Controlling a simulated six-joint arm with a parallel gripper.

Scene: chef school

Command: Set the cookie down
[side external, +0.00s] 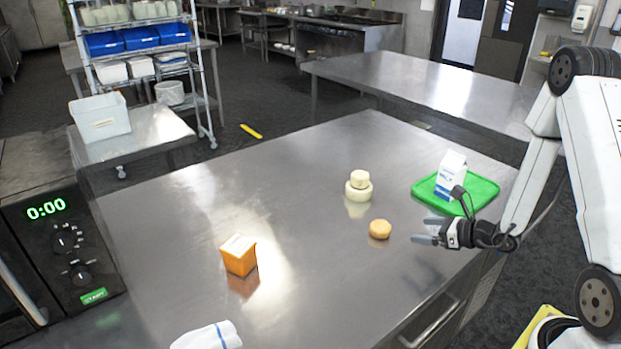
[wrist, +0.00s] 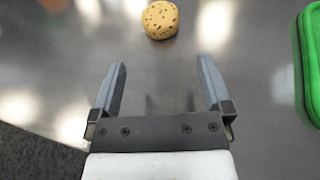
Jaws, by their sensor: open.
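The cookie (side external: 379,229) is round and golden brown and rests on the steel table. In the wrist view the cookie (wrist: 160,19) shows dark specks and lies beyond my fingertips, roughly centred between them. My gripper (side external: 426,232) is to the right of the cookie in the side view, apart from it. In the wrist view my gripper (wrist: 161,75) has its two fingers spread wide with nothing between them.
A milk carton (side external: 451,173) stands on a green tray (side external: 484,190) behind my gripper; the tray's edge (wrist: 311,60) is at right in the wrist view. Stacked pale rounds (side external: 358,190) stand behind the cookie. An orange box (side external: 239,255), a white cloth (side external: 208,336) and a microwave (side external: 62,235) are leftward.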

